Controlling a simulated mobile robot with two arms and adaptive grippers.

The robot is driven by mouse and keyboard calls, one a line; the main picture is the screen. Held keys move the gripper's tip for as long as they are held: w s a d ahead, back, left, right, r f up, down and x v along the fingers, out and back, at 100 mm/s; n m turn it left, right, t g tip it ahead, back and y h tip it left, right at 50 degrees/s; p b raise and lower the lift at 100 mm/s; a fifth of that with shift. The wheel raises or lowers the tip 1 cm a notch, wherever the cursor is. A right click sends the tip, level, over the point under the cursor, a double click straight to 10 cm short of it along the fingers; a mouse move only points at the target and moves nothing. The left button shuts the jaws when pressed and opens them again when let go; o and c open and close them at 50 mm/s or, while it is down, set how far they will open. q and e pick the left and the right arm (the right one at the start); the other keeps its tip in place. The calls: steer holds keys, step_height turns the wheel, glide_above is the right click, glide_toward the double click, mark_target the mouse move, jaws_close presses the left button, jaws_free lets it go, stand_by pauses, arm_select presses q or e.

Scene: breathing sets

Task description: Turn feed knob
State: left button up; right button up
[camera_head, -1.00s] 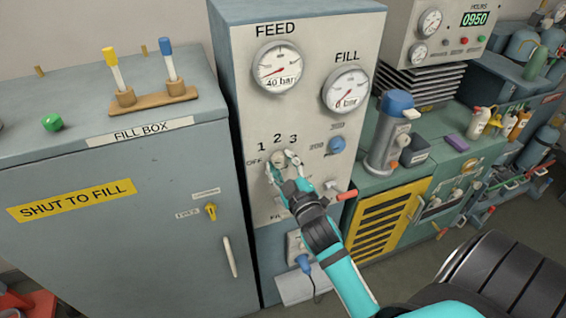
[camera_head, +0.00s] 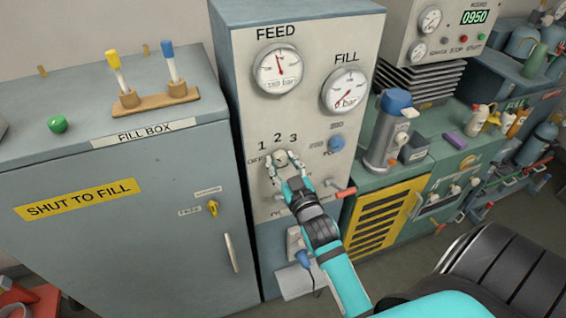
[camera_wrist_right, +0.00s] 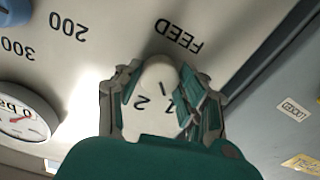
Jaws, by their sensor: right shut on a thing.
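The feed knob (camera_head: 281,158) is a pale round knob on the grey panel (camera_head: 235,120), below the numbers 1, 2 and 3. My right gripper (camera_head: 283,165) is shut on it, with one finger on each side. The right wrist view also shows the knob (camera_wrist_right: 158,78) between the fingers. The FEED gauge (camera_head: 278,68) above has its needle pointing nearly straight up. The FILL gauge (camera_head: 345,91) to its right reads 0 bar. My left gripper is not in view.
A blue knob (camera_head: 337,142) and a red-tipped lever (camera_head: 346,192) are close to the right of my gripper. The fill box (camera_head: 120,215) stands at left, with two syringe-like tubes in a wooden holder (camera_head: 155,99) on top. A grey-blue canister (camera_head: 387,135) stands at right.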

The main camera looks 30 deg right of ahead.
steer(key=shift+f, duration=0.1)
steer(key=o, duration=1.2)
steer(key=shift+s, duration=0.15)
steer(key=v, duration=1.1)
steer(key=shift+s, duration=0.4)
